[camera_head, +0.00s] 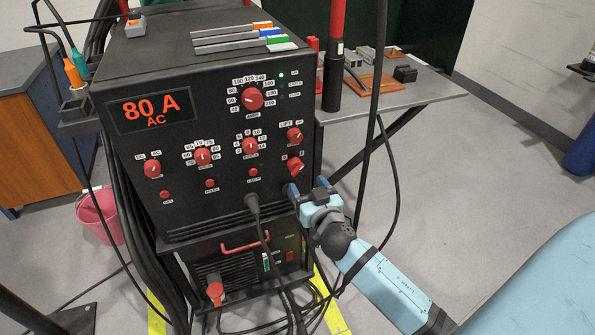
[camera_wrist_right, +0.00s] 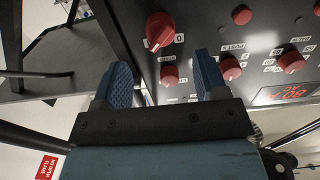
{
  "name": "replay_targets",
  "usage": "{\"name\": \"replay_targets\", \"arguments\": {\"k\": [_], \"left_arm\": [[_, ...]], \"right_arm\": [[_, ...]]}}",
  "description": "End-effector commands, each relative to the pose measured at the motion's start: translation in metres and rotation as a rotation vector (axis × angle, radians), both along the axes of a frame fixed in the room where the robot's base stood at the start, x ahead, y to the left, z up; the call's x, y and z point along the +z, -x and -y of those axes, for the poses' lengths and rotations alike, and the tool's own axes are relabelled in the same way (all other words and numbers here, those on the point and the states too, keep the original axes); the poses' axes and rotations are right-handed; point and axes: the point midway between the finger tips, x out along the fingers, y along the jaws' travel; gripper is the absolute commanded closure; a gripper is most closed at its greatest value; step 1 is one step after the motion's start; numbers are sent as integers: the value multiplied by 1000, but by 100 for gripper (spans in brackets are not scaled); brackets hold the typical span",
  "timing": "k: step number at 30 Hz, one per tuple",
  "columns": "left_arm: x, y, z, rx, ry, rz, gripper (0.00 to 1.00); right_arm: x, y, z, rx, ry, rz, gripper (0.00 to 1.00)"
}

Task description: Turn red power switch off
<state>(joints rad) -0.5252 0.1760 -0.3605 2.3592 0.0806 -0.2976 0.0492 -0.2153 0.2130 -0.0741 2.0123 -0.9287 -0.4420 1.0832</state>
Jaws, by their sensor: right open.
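The red power switch (camera_head: 295,165) is a rotary knob at the right edge of the black welder's front panel, under the LIFT knob (camera_head: 295,135). In the right wrist view the switch (camera_wrist_right: 160,30) appears large, with a white "0" label beside it; the picture is upside down. My right gripper (camera_head: 307,189) is open and empty, just below the switch in the head view and apart from it. In the wrist view its two blue fingers (camera_wrist_right: 162,78) are spread, with the smaller LIFT knob seen between them. My left gripper is not in view.
The display (camera_head: 150,110) reads 80 A AC. Other red knobs (camera_head: 203,156) fill the panel. A black cable (camera_head: 254,205) leaves the panel left of my gripper. A lower unit (camera_head: 230,260) stands beneath. A side table (camera_head: 420,97) is at right.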

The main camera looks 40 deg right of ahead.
Motion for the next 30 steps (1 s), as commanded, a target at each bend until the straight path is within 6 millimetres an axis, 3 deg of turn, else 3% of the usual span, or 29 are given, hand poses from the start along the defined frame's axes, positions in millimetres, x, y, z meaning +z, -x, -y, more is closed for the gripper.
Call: {"name": "replay_targets", "arguments": {"k": [3,9,15,23,30], "left_arm": [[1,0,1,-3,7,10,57],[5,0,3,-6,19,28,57],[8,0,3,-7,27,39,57],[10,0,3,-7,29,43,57],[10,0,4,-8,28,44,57]], "right_arm": [[0,-26,6,1,5,2,34],[-1,-56,13,1,1,0,34],[-1,-69,16,0,1,-2,34],[-1,-70,16,0,1,-2,34],[-1,-70,16,0,1,-2,82]]}}
